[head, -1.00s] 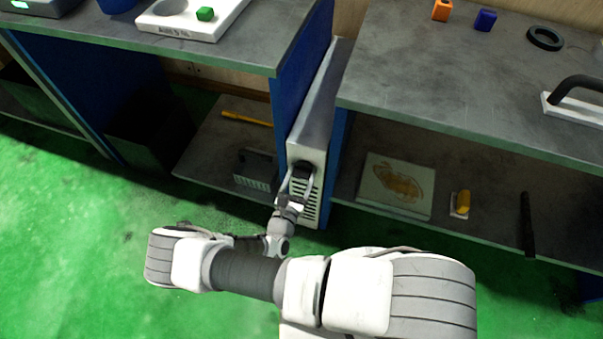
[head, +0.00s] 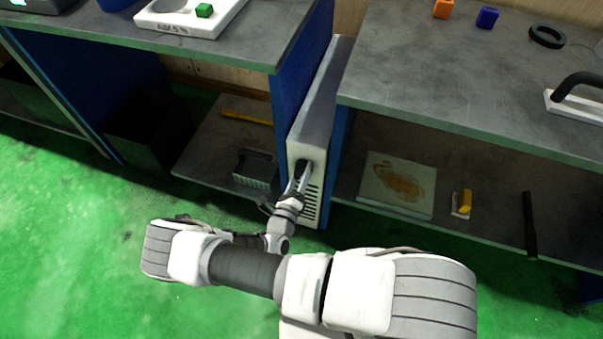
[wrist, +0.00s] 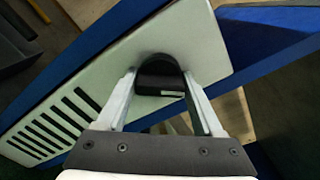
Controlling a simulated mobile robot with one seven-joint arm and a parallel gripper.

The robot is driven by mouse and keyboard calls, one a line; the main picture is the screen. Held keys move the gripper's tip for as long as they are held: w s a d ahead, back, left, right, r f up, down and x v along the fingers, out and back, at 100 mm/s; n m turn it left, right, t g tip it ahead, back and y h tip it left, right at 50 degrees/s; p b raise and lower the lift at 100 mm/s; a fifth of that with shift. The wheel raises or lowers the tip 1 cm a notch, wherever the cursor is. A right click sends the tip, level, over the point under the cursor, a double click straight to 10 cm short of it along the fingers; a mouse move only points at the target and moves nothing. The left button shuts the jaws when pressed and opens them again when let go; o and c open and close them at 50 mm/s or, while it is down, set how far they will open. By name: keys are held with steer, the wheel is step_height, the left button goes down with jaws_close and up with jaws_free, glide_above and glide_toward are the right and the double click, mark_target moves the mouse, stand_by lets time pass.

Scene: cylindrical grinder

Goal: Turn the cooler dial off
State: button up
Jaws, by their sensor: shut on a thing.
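The cooler (head: 309,122) is a narrow white and grey box standing between the two benches, with a vent of dark slots low on its front. Its dial is a black knob (wrist: 160,75) on the white front panel, with a short white mark toward its lower right in the wrist view. In the head view the dial (head: 302,166) is partly covered by my gripper. My gripper (wrist: 160,86) is shut on the dial, with one finger on each side of it.
Blue bench panels (head: 297,80) stand close on both sides of the cooler. A slotted grey box (head: 255,170) and a yellow tool (head: 247,117) lie on the left lower shelf. A stained board (head: 397,187) lies on the right lower shelf. The green floor in front is open.

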steer(key=n, duration=0.3)
steer(key=shift+n, duration=0.3)
steer(key=shift+n+b, duration=0.55)
steer(key=shift+n, duration=1.25)
steer(key=shift+d, duration=0.1)
steer(key=o, duration=1.3)
steer(key=shift+o, duration=0.2)
steer(key=p+v, duration=0.2)
steer(key=v, duration=1.5)
steer(key=shift+s, duration=0.2)
steer(key=shift+r, duration=0.1)
